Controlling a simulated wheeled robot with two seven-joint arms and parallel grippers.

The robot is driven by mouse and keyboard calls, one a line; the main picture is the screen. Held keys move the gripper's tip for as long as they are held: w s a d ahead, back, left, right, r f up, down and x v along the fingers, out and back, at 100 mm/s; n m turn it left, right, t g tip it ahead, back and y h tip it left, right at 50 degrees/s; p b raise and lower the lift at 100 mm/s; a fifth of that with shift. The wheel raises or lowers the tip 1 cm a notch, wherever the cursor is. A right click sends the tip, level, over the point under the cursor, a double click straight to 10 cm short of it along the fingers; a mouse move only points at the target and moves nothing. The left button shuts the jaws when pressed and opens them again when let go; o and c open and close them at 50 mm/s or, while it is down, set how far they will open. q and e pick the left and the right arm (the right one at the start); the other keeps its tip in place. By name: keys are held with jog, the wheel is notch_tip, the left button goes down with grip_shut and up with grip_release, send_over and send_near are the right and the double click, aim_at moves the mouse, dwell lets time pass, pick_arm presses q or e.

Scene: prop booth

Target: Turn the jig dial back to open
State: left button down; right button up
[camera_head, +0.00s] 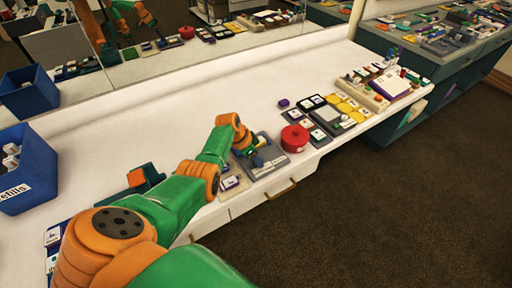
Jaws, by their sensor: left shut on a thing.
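The jig (270,165) is a grey plate on the white counter, near its front edge. My left gripper (254,157) is over the left part of the jig, fingers pointing down. It is shut on the jig dial, which is small here and mostly hidden by the gripper and wrist. I cannot read the dial's setting. My right gripper is not in view.
A round red container (294,138) stands just right of the jig. Flat tiles and a grey pad (325,115) lie farther right. Blue bins (27,172) stand at the left. A mirror (190,45) runs along the back. The counter's middle is clear.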

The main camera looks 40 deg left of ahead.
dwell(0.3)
pick_arm(q)
jog(key=c, duration=0.5)
grip_release()
jog(key=shift+w, duration=0.1)
jog(key=p+v, duration=0.3)
jog(key=v, duration=0.4)
